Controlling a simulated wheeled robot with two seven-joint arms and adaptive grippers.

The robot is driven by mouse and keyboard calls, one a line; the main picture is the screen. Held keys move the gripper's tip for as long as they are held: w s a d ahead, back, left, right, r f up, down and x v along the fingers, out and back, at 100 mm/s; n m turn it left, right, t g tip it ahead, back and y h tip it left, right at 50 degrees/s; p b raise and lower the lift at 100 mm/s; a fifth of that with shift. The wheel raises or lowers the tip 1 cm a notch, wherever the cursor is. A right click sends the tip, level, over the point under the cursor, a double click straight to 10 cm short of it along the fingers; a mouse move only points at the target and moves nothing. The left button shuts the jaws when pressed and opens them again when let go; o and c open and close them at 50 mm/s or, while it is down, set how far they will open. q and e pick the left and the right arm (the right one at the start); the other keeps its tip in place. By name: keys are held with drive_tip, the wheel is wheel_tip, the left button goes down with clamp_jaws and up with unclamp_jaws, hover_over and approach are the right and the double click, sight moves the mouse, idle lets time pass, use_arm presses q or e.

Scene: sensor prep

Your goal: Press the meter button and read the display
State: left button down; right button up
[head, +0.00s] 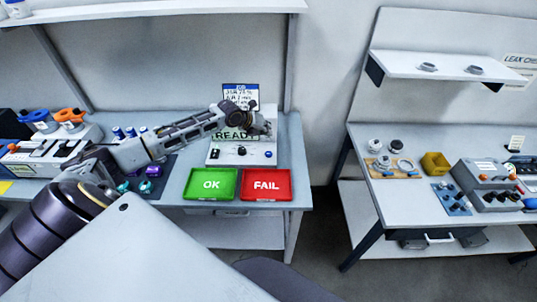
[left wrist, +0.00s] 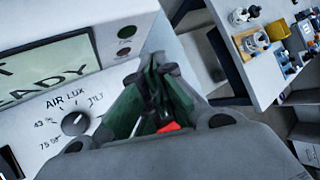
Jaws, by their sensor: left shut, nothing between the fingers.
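The meter (head: 222,157) is a pale box on the left bench, partly behind my left arm in the head view. Its display (left wrist: 50,68) is a pale screen; "READY" shows in the head view, and its last letters in the left wrist view. A round selector knob (left wrist: 75,123) sits below the screen among labels such as AIR, LUX and TILT. A small dark green round button (left wrist: 126,32) is right of the screen. My left gripper (head: 266,124) is shut and empty, in front of the meter's upper right side; it also shows in the left wrist view (left wrist: 160,68). I cannot tell whether it touches anything.
A green OK tray (head: 211,195) and a red FAIL tray (head: 265,196) lie at the bench's front edge. Small coloured parts (head: 147,187) lie left of them. A gap separates this bench from the right bench (head: 400,220), which holds several devices.

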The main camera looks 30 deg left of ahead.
use_arm(q)
drive_tip(key=shift+f, duration=0.2)
drive_tip(key=b, duration=0.5)
hover_over(267, 152)
drive_tip(key=shift+f, duration=2.85)
drive_tip(key=shift+f+b, duration=0.6)
drive_tip(key=shift+f, duration=0.75)
drive_tip(key=shift+f, duration=0.4)
